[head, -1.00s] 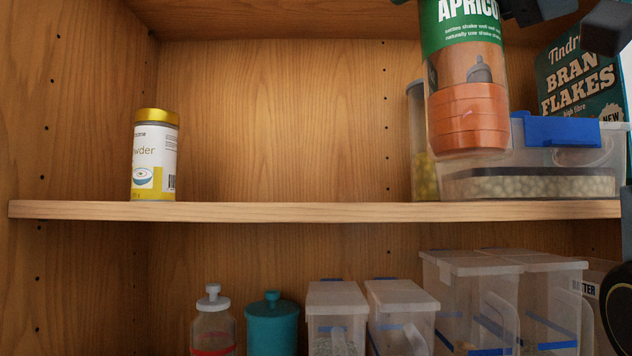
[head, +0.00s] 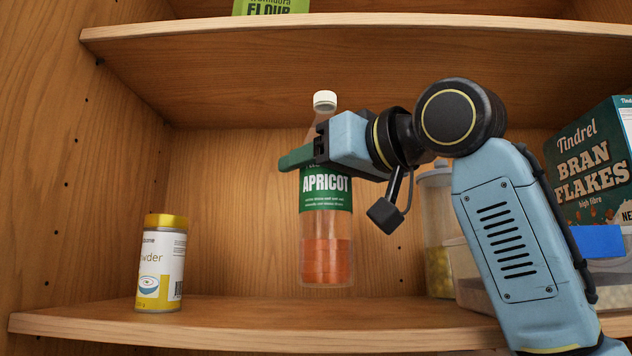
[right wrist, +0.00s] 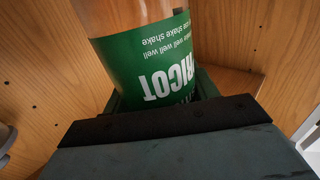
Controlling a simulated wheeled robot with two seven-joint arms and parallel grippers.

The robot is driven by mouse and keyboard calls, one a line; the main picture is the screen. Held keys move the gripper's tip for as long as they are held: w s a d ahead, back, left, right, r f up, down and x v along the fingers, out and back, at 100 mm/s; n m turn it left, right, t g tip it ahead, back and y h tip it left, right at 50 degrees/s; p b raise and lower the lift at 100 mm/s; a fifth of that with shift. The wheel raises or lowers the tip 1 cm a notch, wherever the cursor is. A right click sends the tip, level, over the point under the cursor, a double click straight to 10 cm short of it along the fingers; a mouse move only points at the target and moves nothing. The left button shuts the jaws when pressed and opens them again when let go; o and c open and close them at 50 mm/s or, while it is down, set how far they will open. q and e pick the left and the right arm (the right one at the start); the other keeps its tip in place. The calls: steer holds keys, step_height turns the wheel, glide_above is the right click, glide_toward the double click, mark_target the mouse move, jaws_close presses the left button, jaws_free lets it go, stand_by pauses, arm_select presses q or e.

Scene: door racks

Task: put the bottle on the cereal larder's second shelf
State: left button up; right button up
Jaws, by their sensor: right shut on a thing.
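The bottle (head: 326,220) is clear with a white cap, a green APRICOT label and orange contents low down. My right gripper (head: 300,160) is shut around its upper part. The bottle is upright, and its base appears a little above the shelf board (head: 240,318) of the wooden larder. In the right wrist view the bottle's green label (right wrist: 160,70) shows between the fingers, upside down in the picture. My left gripper is in neither view.
A yellow-lidded powder tin (head: 161,262) stands on the shelf to the left. At right are a clear canister (head: 437,230), a blue-clipped container and a Bran Flakes box (head: 592,165), partly behind my arm. Another shelf (head: 380,28) is above. Board between tin and canister is clear.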

mark_target(317, 194)
steer(key=shift+w+f, duration=0.1)
steer(key=shift+f, duration=1.55)
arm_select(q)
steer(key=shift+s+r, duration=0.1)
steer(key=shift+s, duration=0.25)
arm_select(e)
steer(key=shift+f, duration=0.15)
steer(key=o, duration=1.4)
